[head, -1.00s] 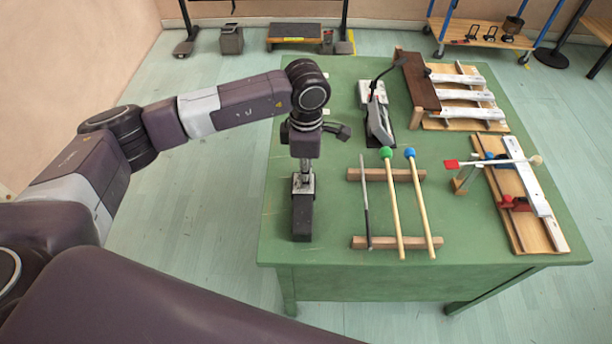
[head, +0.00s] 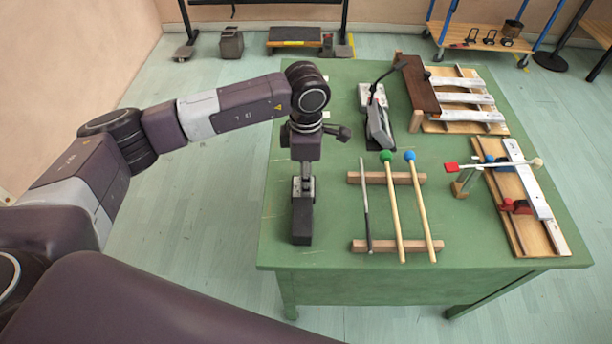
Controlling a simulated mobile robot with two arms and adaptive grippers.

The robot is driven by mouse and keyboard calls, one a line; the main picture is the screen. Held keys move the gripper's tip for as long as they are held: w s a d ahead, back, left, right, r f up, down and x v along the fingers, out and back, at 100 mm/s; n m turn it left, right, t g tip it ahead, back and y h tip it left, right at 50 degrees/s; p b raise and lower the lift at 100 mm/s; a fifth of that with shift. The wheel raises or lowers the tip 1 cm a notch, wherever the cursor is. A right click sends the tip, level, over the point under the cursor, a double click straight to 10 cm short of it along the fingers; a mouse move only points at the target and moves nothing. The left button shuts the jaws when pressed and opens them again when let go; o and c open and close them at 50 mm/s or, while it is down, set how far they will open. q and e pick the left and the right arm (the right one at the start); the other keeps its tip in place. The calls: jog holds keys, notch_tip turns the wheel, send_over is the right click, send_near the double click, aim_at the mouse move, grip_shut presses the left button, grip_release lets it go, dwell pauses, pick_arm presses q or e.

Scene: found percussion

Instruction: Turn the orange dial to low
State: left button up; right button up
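I cannot make out an orange dial in the head view; it may be hidden or out of frame. My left arm reaches in from the left over the green table (head: 335,292). My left gripper (head: 302,226) points down and toward the front at the table's left part, left of the mallets. Its fingers line up in this view, so the gap between them does not show, and I see nothing clearly held. A grey and white device (head: 378,122) with a dark arm stands behind and right of it; no orange part shows on it. My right gripper is out of view.
Two mallets, blue-headed (head: 424,215) and green-headed (head: 395,215), and a thin dark rod (head: 366,210) lie across wooden bars. Wooden bar instruments stand at the back right (head: 465,98) and right (head: 530,205). The table's front left corner is clear.

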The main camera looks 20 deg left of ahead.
pick_arm(q)
notch_tip(320, 180, up, 12)
dwell(0.6)
jog(key=shift+f, duration=0.1)
